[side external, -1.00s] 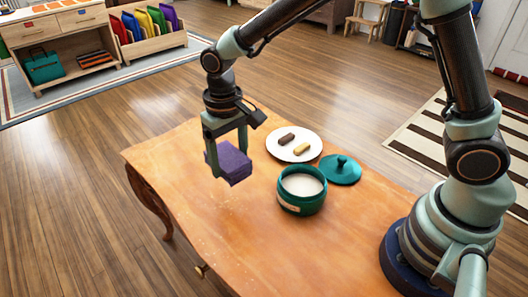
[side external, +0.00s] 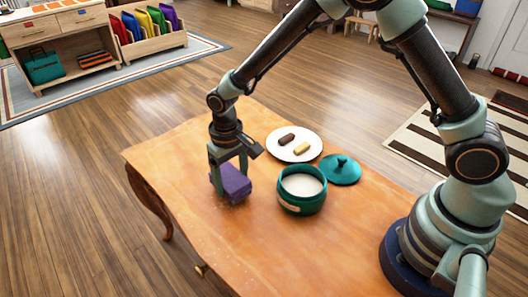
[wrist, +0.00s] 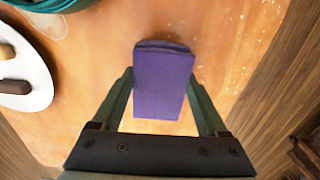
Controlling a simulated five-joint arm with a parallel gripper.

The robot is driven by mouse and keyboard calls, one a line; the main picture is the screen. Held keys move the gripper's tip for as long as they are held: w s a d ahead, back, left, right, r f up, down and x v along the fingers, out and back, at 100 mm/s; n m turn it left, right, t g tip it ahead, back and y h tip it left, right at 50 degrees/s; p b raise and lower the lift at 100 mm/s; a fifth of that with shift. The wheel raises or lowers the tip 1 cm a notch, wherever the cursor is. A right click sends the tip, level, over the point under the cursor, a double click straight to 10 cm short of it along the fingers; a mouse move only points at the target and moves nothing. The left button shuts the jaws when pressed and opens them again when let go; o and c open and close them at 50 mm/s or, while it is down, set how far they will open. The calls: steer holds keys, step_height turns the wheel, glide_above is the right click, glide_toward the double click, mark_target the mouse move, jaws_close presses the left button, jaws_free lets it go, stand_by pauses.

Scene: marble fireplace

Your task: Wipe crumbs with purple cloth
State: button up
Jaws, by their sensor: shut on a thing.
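The purple cloth (side external: 236,182) is a folded block between the fingers of my gripper (side external: 230,187), low over the wooden table, left of the teal jar. I cannot tell for sure whether its underside touches the tabletop. In the wrist view the cloth (wrist: 163,88) sits between both fingers of my gripper (wrist: 162,80), which are shut on it. Small pale crumbs (wrist: 236,48) lie scattered on the table to the right of the cloth in the wrist view. More pale specks show near its upper left. In the side view the crumbs are faint.
An open teal jar (side external: 302,202) with white contents stands right of the cloth. Its teal lid (side external: 341,170) and a white plate (side external: 275,151) with two bars lie behind it. The front of the wooden table (side external: 290,262) is clear.

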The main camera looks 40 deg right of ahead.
mark_target(240, 185)
steer(key=shift+a+f, duration=0.75)
steer(key=shift+a, duration=3.05)
steer(key=shift+d, duration=3.7)
steer(key=shift+s+d, duration=0.15)
steer(key=shift+s, duration=1.2)
steer(key=shift+s+a, duration=0.15)
steer(key=shift+a, duration=3.65)
steer(key=shift+d, duration=3.85)
steer(key=shift+a+r, duration=0.1)
steer(key=shift+r, duration=3.95)
